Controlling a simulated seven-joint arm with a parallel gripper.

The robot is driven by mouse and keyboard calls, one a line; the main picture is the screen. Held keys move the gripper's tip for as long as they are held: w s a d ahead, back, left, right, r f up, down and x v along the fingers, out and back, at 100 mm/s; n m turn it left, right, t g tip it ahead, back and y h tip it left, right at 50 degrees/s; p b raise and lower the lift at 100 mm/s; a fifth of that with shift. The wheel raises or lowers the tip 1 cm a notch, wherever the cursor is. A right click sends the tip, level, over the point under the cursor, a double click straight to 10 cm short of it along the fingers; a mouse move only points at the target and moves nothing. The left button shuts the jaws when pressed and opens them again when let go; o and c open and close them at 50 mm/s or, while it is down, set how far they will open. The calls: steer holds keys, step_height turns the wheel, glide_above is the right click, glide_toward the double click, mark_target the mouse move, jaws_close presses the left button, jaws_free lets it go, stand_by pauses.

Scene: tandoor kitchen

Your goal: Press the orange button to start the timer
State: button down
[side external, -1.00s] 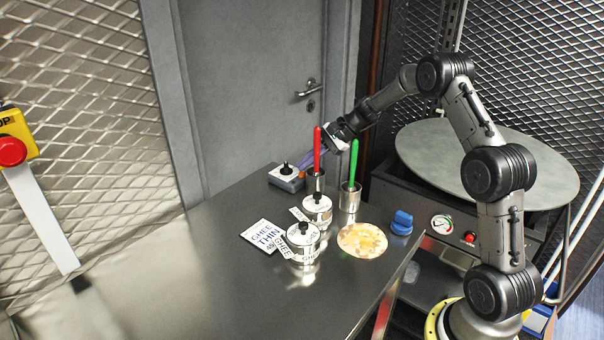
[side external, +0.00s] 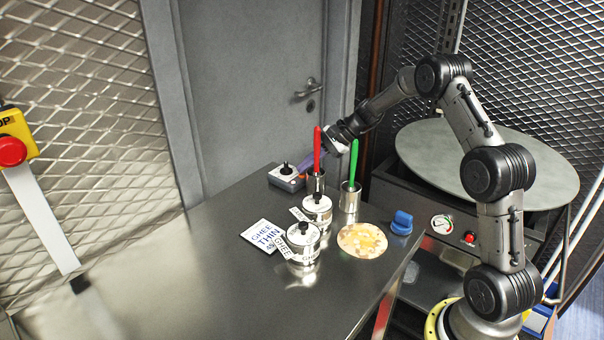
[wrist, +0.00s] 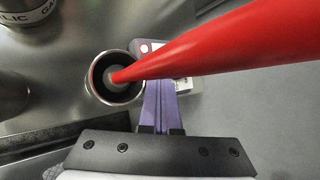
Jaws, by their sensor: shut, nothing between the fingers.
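The timer is a small grey box (side external: 287,178) with a white top and black knob, at the far edge of the steel table in the side view. In the wrist view part of the box (wrist: 151,46) shows behind a red handle, with a small pinkish disc on it. I cannot make out the orange button clearly in either view. My gripper (wrist: 158,84) has purple fingers, shut and empty, pointing at the box. In the side view the fingers are partly hidden behind the red handle; I cannot tell whether they touch the box.
The red handle (side external: 317,150) stands in a steel cup (wrist: 95,80) close beside my fingers. A green handle (side external: 354,160) stands in another cup. Two lidded tins (side external: 302,243), a ghee card (side external: 262,236), a flatbread (side external: 362,240) and a blue item (side external: 401,223) lie nearer. The left tabletop is clear.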

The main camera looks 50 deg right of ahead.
steer(key=shift+r, duration=0.85)
steer(key=shift+r, duration=0.15)
steer(key=shift+r, duration=2.35)
